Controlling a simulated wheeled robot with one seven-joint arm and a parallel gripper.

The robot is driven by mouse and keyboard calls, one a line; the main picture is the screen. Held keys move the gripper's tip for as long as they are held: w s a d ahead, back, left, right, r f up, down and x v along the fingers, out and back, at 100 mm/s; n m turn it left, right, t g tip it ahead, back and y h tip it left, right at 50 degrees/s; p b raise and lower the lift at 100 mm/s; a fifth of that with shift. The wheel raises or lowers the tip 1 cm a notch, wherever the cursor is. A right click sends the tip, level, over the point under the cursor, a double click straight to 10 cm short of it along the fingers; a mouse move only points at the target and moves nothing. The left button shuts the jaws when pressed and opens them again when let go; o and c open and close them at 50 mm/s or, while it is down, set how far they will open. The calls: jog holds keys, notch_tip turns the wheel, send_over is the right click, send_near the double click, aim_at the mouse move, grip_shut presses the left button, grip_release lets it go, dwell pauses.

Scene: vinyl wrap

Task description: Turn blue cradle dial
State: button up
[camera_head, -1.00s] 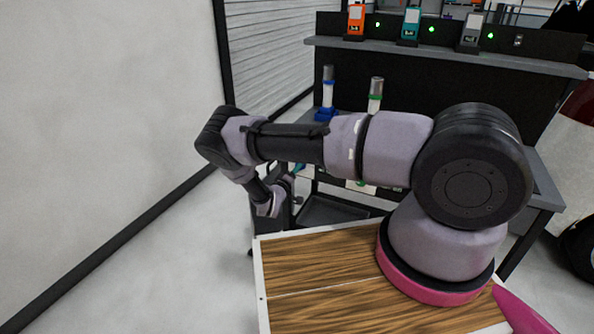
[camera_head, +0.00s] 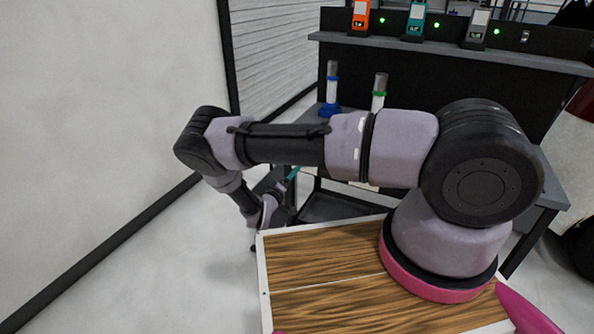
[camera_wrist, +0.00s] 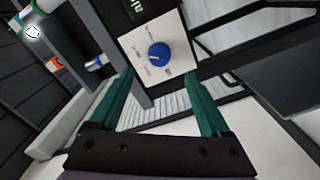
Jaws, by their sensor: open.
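The blue dial (camera_wrist: 159,54) is a round knob on a pale panel (camera_wrist: 174,72) with small markings around it. It shows in the wrist view, beyond and roughly between my fingertips. My gripper (camera_wrist: 158,80) has two long green fingers, spread apart with nothing between them. The fingers appear apart from the dial. In the head view a blue cradle (camera_head: 328,109) holding an upright white roll stands on the bench at the left. The dial is hidden in the head view, behind my arm. A bit of a green finger (camera_head: 293,173) shows below my forearm.
A second cradle with a green ring (camera_head: 378,95) stands right of the blue one. The bench (camera_head: 545,180) has a shelf above with orange, teal and grey devices (camera_head: 415,22). A dark lower tray (camera_head: 335,207) sits beneath. Open floor lies left along the white wall.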

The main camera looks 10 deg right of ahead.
jog(key=shift+v, duration=1.45)
jog(key=s+d+r+m+g+y, duration=0.1)
jog(key=s+d+r+m+g, duration=0.3)
jog(key=r, duration=0.7)
jog(key=s+d+r+m+g+y, duration=0.15)
jog(key=d+r+g, duration=0.35)
jog(key=r, duration=0.6)
jog(key=s+d+r+m+g, duration=0.25)
jog(key=r+m+g, duration=0.2)
jog(key=r, duration=0.55)
jog(key=s+r+n+t+y, duration=0.1)
jog(key=s+r+t+y, duration=0.5)
jog(key=s+r, duration=1.6)
notch_tip(320, 180, up, 2)
jog(key=d+y, duration=0.1)
jog(key=y, duration=0.3)
jog(key=shift+s+r, duration=0.15)
jog(key=shift+s, duration=0.05)
